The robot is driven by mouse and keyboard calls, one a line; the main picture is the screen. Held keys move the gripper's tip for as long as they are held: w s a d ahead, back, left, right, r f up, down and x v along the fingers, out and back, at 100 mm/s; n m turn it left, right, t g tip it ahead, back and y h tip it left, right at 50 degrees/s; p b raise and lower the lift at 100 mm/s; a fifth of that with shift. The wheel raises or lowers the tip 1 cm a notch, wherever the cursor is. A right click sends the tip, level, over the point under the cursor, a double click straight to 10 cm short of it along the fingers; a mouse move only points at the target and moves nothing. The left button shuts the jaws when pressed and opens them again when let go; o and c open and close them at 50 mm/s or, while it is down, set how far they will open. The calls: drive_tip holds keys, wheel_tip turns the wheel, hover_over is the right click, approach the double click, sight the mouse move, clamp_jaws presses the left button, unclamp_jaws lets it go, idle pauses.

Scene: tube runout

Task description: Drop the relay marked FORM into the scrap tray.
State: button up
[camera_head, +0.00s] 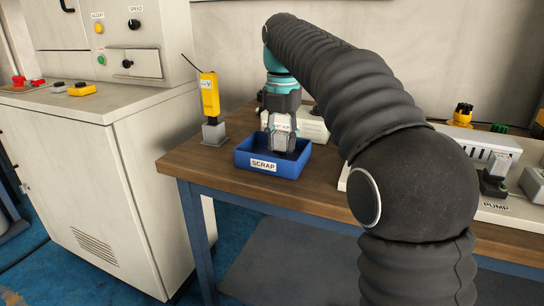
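The blue scrap tray (263,164), with a white SCRAP label on its front, stands near the left front part of the wooden table. My gripper (281,147) points down with its grey fingers at the tray's opening, reaching close to or inside it. A small pale patch with dark lettering shows between the fingers, too small to read. I cannot tell whether it is on a held relay or on the white box behind. No relay marked FORM can be made out.
A yellow handheld device (209,94) stands in a grey holder left of the tray. A white box (311,124) is behind my gripper. A panel marked PUMP (496,207) is at right. A pale control cabinet (85,150) stands left of the table (196,160).

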drive_tip(key=o, duration=0.3)
drive_tip(key=shift+o, duration=0.2)
drive_tip(key=shift+r, duration=3.75)
